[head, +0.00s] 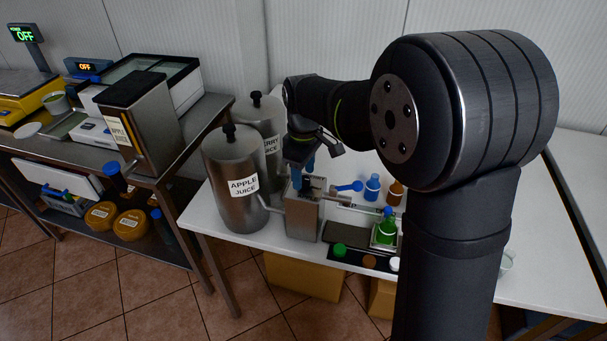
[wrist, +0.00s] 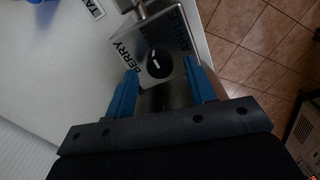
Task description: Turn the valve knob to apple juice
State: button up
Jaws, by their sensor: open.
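The valve is a metal box (head: 305,218) on the white table, between the apple juice tank (head: 232,160) and the bottles. In the wrist view its top carries a round black knob (wrist: 159,64) with a short white mark. The word BERRY (wrist: 122,56) lies left of the knob, and another partly visible dark label (wrist: 181,36) lies to its right. My gripper (wrist: 159,68) is open, its blue fingers on either side of the knob. I cannot tell whether they touch it. In the head view my gripper (head: 303,176) is above the box, and the knob is hidden.
A second tank (head: 262,115), labelled berry, stands behind. Right of the valve are a blue-handled tap (head: 349,186), a green bottle (head: 387,229), blue and brown bottles, and a dark tray with caps (head: 340,249). A dispenser (head: 143,120) stands on the left counter.

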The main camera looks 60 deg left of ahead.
jog(key=shift+f, duration=0.6)
jog(key=c, duration=1)
jog(key=shift+o, duration=0.2)
jog(key=shift+m, duration=0.5)
jog(key=m, duration=0.4)
jog(key=shift+m, duration=0.4)
jog(key=m, duration=0.6)
